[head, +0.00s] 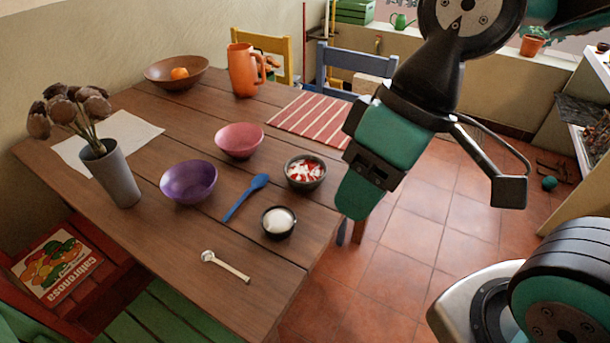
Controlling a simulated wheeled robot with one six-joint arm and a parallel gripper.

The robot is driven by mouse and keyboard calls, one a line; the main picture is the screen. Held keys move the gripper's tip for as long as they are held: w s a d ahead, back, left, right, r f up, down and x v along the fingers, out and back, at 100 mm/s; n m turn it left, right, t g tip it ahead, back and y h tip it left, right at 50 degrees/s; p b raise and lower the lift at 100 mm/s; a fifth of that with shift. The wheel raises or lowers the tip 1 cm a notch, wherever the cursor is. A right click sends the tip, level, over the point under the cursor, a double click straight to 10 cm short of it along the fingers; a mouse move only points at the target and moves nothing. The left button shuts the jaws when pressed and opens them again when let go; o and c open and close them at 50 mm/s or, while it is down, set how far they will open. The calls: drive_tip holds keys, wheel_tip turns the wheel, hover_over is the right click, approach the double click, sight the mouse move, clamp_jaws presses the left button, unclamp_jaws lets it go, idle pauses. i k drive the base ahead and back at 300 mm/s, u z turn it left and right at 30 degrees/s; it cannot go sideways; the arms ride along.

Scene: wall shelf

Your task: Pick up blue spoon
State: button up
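The blue spoon (246,196) lies on the wooden table, its bowl end toward the back right and its handle toward the front left. It lies between the purple bowl (188,182) and two small dark bowls. My gripper (352,198) hangs at the table's right edge, to the right of the spoon and apart from it in the picture. Its fingers cannot be made out clearly, so I cannot tell whether it is open or shut. No object shows in it.
A dark bowl with red and white pieces (306,173) and one with white contents (278,222) stand right of the spoon. A pale spoon (226,266) lies nearer. A pink bowl (239,140), orange pitcher (242,72) and flower vase (113,175) stand on the table (165,235).

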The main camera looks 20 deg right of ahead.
sight(259, 180)
drive_tip(key=u, duration=1.4)
drive_tip(key=k, duration=0.85)
drive_tip(key=z, duration=0.65)
drive_tip(key=i, duration=1)
